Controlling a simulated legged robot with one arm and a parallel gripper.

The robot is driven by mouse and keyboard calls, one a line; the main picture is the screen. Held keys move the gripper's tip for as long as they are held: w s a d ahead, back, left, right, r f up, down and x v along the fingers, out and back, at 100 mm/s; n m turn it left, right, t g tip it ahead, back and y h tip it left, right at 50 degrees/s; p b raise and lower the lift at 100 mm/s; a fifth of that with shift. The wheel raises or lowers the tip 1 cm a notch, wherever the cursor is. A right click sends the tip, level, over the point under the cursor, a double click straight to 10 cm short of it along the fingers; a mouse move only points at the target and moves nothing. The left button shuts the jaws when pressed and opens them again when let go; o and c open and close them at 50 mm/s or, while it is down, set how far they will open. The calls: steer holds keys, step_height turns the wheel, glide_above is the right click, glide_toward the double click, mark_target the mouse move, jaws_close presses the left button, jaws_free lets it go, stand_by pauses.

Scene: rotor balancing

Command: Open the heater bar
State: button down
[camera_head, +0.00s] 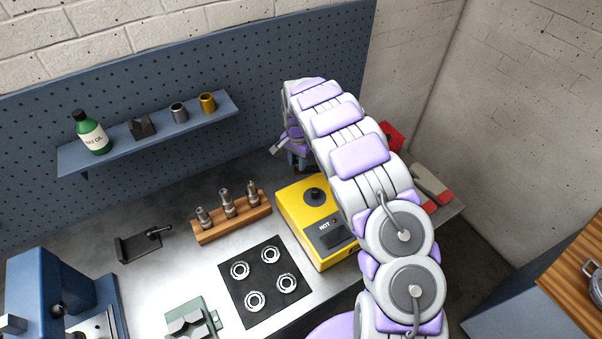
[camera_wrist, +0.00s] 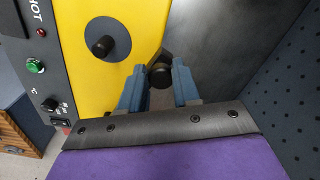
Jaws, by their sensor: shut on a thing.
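The yellow heater (camera_head: 296,208) stands on the bench with a black round post on its top and a HOT label on its front panel. In the wrist view the heater's yellow top (camera_wrist: 90,80) and its black post (camera_wrist: 102,46) are at the left. A dark bar end with a black round knob (camera_wrist: 160,76), which looks like the heater bar, lies beside the yellow top. My gripper (camera_wrist: 159,68) has its blue fingers on both sides of this knob and is shut on it. In the head view my gripper (camera_head: 298,160) is behind the heater, partly hidden by my arm.
A wooden block with several metal holders (camera_head: 231,218) and a black mat with bearings (camera_head: 262,281) are left of the heater. A red item (camera_head: 391,136) lies behind my arm. The pegboard wall (camera_head: 250,120) rises close behind my gripper.

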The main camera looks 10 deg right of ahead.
steer(key=w+d+m, duration=0.2)
steer(key=w+m, duration=0.2)
steer(key=w, duration=0.5)
steer(key=shift+d+m, duration=0.2)
steer(key=shift+m, duration=0.2)
steer(key=shift+d, duration=0.1)
stand_by(0.3)
steer(key=c, duration=1.3)
jaws_free()
steer(key=o, duration=0.5)
steer(key=shift+d, duration=0.15)
